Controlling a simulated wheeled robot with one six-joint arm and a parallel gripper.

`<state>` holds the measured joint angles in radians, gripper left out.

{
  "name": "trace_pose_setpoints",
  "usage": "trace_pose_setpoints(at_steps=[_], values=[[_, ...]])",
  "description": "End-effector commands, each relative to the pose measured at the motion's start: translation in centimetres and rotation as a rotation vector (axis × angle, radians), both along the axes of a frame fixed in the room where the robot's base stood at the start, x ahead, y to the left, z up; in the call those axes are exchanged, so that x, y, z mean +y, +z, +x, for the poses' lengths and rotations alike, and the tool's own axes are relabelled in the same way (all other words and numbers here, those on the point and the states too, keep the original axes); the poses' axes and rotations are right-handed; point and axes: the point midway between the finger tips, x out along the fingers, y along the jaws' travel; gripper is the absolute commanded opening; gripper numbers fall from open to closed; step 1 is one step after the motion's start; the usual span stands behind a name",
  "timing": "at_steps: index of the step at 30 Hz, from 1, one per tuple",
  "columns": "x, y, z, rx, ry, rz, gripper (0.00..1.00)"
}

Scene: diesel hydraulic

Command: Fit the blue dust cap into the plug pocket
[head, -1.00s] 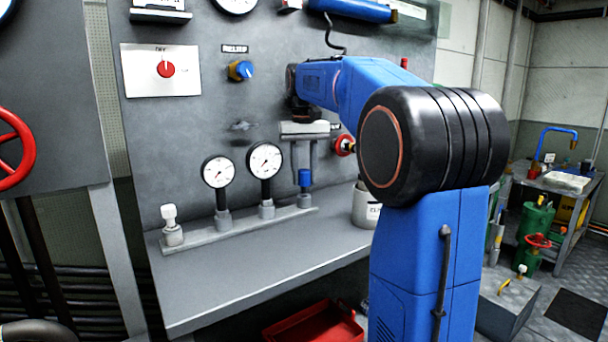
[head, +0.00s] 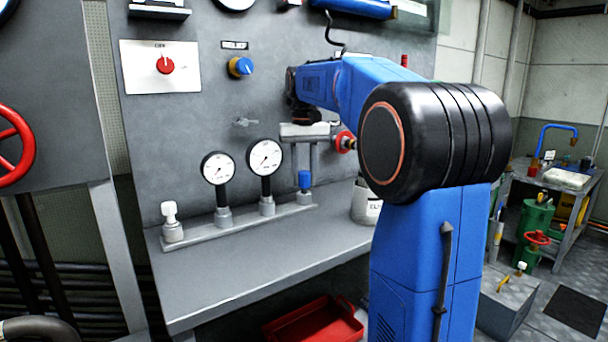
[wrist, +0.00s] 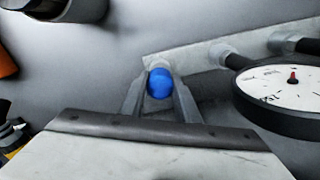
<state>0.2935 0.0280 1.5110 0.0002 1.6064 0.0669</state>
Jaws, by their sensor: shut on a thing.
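The blue dust cap (head: 304,180) is at the right end of the grey manifold bar, in line with the light grey fitting (head: 304,197) there. It also shows in the wrist view (wrist: 160,83). My gripper (wrist: 158,92) is shut on the cap, one finger on each side. In the head view my gripper (head: 304,163) comes down on the cap from above. The cap hides the pocket opening. I cannot tell whether the cap touches the fitting or how deep it sits.
Two gauges (head: 218,168) (head: 265,157) and a white-topped fitting (head: 171,222) stand left of the cap on the manifold bar (head: 240,219). A labelled pot (head: 365,205) stands to the right. The front of the bench (head: 250,262) is clear.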

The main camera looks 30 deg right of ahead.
Motion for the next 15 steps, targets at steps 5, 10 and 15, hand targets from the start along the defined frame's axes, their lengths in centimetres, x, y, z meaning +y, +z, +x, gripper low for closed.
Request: trace_pose_setpoints(at_steps=[5,10,15], values=[[0.0,-0.33,-0.01,0.0,0.0,0.0,0.03],[0.0,-0.65,-0.01,0.0,0.0,0.0,0.03],[0.01,-0.94,-0.02,0.001,0.0,0.0,0.03]])
